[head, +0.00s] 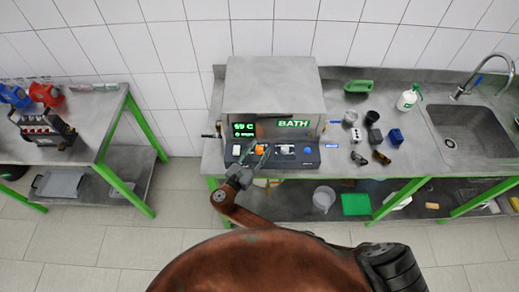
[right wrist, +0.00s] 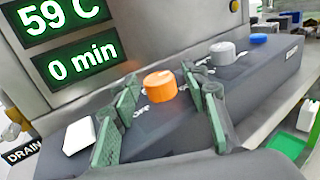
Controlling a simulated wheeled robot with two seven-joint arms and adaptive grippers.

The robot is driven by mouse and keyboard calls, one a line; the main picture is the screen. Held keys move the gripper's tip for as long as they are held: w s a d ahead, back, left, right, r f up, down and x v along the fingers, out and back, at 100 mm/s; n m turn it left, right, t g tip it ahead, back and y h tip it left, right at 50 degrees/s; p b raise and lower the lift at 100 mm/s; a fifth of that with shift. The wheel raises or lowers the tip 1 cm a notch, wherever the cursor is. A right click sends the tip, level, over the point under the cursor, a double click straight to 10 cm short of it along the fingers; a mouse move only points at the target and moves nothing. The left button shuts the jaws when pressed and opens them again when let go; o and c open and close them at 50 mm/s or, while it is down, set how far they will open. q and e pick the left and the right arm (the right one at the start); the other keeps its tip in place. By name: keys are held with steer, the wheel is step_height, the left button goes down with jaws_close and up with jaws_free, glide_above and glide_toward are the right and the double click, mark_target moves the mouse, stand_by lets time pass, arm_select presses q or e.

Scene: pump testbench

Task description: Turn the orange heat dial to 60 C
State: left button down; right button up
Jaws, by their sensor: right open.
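The orange heat dial (head: 259,149) sits on the dark sloped control panel of the bath unit. In the right wrist view the orange dial (right wrist: 160,87) lies between the green-padded fingertips of my right gripper (right wrist: 159,80). A narrow gap shows on each side, and I cannot tell whether either finger touches it. My right gripper (head: 257,158) is open at the panel. The green display (head: 244,130) reads 59 C; in the wrist view the display (right wrist: 73,40) also shows 0 min. My left gripper is not in view.
A white control (right wrist: 80,136) sits left of the dial, and a grey knob (right wrist: 222,53) and a blue button (right wrist: 259,38) to its right. Small parts and a spray bottle (head: 408,97) stand on the bench right of the unit, before the sink (head: 472,133).

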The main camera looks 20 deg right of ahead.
mark_target(258, 153)
steer(key=v, duration=0.7)
steer(key=shift+s, duration=0.1)
stand_by(0.4)
